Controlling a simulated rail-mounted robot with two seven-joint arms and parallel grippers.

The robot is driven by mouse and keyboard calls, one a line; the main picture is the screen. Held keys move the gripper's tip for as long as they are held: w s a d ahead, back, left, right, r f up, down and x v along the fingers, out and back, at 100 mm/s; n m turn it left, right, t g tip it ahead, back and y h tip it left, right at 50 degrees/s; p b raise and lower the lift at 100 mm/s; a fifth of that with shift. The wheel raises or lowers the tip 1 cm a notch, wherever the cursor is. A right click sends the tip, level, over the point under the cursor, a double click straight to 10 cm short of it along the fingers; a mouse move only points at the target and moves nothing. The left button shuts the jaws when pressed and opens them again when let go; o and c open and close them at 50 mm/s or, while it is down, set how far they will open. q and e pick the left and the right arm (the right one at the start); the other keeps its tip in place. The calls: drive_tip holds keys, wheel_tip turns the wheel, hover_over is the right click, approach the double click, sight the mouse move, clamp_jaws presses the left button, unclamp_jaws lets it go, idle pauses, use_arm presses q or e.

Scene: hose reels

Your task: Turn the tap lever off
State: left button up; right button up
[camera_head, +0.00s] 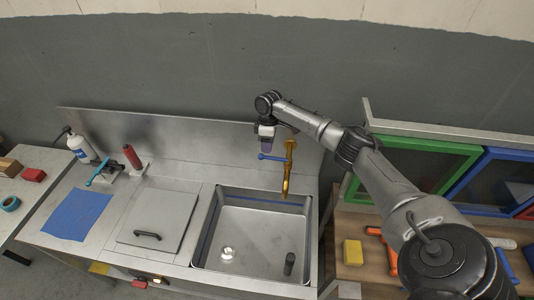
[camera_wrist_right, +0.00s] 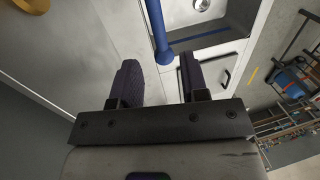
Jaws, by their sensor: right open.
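The brass tap (camera_head: 289,166) stands upright behind the sink. Its blue lever (camera_head: 270,157) sticks out to the left, about level. My right gripper (camera_head: 266,144) is close beside the lever, just above its free end in the head view. In the wrist view the right gripper (camera_wrist_right: 161,78) is open, with a dark finger on each side. The rounded end of the blue lever (camera_wrist_right: 158,32) shows in line with the gap between the fingertips. I cannot tell whether a finger touches it. My left gripper is not in view.
The steel sink (camera_head: 250,235) is below the tap, with a lidded panel (camera_head: 158,222) to its left. A white bottle (camera_head: 81,148) and a red bottle (camera_head: 132,157) stand farther left. The steel backsplash (camera_head: 190,140) is close behind my gripper. Green and blue frames (camera_head: 425,150) are at right.

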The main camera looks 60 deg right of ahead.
wheel_tip(320, 180, up, 9)
drive_tip(key=d+b, duration=0.1)
drive_tip(key=shift+w+d, duration=0.3)
drive_tip(key=shift+w, duration=0.05)
drive_tip(key=shift+f, duration=0.1)
idle(0.5)
